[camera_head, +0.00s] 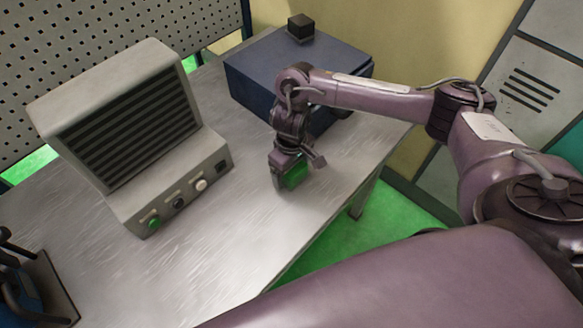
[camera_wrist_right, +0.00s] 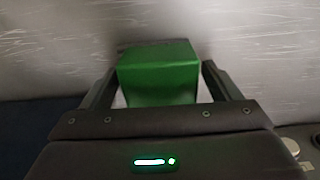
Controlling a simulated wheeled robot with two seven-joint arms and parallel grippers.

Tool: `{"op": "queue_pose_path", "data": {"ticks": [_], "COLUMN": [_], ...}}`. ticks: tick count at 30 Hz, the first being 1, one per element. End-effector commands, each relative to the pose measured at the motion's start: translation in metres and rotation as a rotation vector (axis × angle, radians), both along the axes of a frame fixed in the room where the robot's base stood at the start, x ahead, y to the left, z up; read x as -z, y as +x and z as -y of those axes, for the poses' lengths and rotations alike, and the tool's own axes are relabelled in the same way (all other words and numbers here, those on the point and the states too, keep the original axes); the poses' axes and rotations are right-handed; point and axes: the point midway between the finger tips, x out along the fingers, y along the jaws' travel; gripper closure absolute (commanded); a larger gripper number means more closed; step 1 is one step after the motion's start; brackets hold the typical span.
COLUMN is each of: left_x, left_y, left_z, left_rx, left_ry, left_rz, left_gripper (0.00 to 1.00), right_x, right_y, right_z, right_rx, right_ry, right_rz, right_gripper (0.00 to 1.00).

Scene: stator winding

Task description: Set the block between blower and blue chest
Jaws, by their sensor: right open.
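The green block (camera_head: 294,176) is at the table surface, in the gap between the grey blower (camera_head: 130,120) and the blue chest (camera_head: 255,85), towards the table's front edge. My right gripper (camera_head: 284,168) reaches down over the block. In the right wrist view, the block (camera_wrist_right: 160,75) lies between the two fingers of my right gripper (camera_wrist_right: 157,78), with a visible gap on each side. The fingers are open. Part of the block is hidden by the gripper in the head view. My left gripper is not in view.
A small black cube (camera_head: 300,27) sits on the blue chest. My right forearm passes over the chest's front. A perforated panel (camera_head: 60,60) stands behind the table (camera_head: 225,240). A dark fixture (camera_head: 30,285) is at the lower left. The front middle of the table is clear.

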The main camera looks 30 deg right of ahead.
Motion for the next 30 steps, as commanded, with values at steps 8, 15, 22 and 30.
{"op": "queue_pose_path", "data": {"ticks": [8,15,22,30], "left_x": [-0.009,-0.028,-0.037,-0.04], "left_y": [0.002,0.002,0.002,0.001], "left_z": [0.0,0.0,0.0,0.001], "left_rx": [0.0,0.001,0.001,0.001], "left_ry": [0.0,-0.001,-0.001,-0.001], "left_rz": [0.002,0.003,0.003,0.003], "left_gripper": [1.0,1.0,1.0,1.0], "right_x": [-0.02,-0.072,-0.108,-0.123], "right_y": [0.002,0.002,0.001,0.0], "right_z": [0.0,0.001,0.0,0.0], "right_rx": [-0.003,-0.002,-0.001,0.0], "right_ry": [-0.001,-0.001,-0.002,0.0], "right_rz": [0.004,0.008,0.005,0.0], "right_gripper": [0.17,0.17,0.17,0.17]}}
